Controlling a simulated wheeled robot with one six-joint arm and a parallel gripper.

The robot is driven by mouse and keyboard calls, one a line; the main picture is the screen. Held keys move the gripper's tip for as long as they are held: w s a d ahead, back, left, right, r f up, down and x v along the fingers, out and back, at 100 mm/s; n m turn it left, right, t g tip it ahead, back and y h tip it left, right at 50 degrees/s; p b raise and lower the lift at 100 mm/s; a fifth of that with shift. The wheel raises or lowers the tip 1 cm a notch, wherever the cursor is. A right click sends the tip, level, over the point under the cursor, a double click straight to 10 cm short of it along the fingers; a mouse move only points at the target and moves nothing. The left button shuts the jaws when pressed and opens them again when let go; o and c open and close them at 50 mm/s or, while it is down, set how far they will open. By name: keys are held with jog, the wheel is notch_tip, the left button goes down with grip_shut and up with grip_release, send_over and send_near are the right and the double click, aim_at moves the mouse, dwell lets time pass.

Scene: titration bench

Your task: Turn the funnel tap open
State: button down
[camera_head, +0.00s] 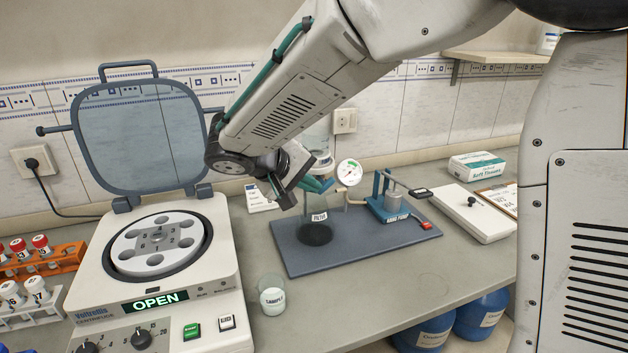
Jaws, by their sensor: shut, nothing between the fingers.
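A clear glass vessel (321,160), which looks like the funnel, stands upright over the blue-grey board, partly hidden behind my gripper. My gripper (318,185) is at the lower part of this vessel, shut, with nothing visible in it. I cannot tell whether it touches the glass. The funnel tap cannot be made out; my gripper covers that area. A small label (319,216) stands below, above a dark round patch (316,235) on the board.
The board (370,252) also bears a round gauge (349,172) and a blue hand pump (391,205). A beaker (272,298) stands in front. An open-lidded centrifuge (157,262) is at left, a white flat device (472,213) at right.

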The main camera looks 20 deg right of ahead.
notch_tip(320, 180, down, 2)
jog(key=n+t+h, duration=0.1)
jog(key=h, duration=0.4)
jog(key=shift+a+f, duration=0.1)
jog(key=shift+a, duration=0.05)
jog(key=shift+f, duration=0.4)
dwell(3.0)
dwell(0.6)
